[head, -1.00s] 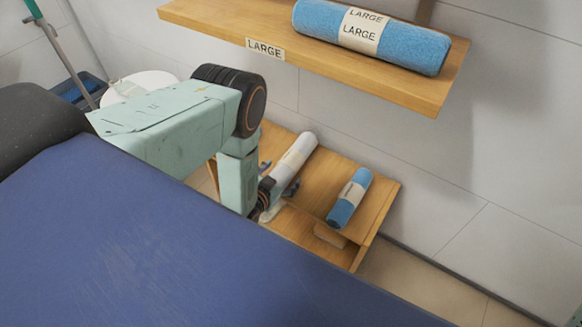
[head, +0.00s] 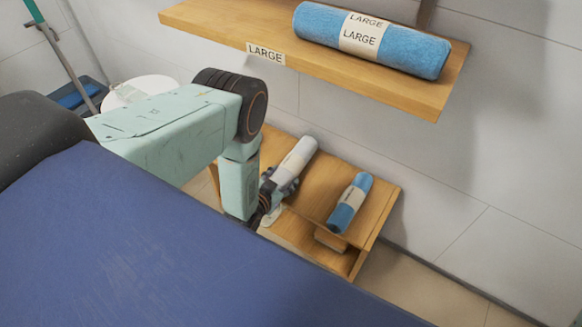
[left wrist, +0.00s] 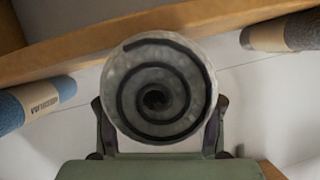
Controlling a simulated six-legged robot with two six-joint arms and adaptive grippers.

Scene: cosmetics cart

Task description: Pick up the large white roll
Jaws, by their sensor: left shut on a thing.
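The large white roll (head: 297,156) lies over the low wooden cart on the floor, with a pale paper band around it. In the left wrist view its round end (left wrist: 155,90) faces the camera and shows a dark spiral. My left gripper (head: 285,181) is shut on the roll, one finger on each side of it. It also shows in the left wrist view (left wrist: 160,128). I cannot tell whether the roll touches the cart top. My right gripper is not in view.
A smaller blue roll (head: 350,203) lies on the cart (head: 376,215) to the right. A wooden shelf (head: 220,27) marked LARGE, holding a large blue roll (head: 405,47), is above. A white round object (head: 140,90) is at the left. Bare floor lies right of the cart.

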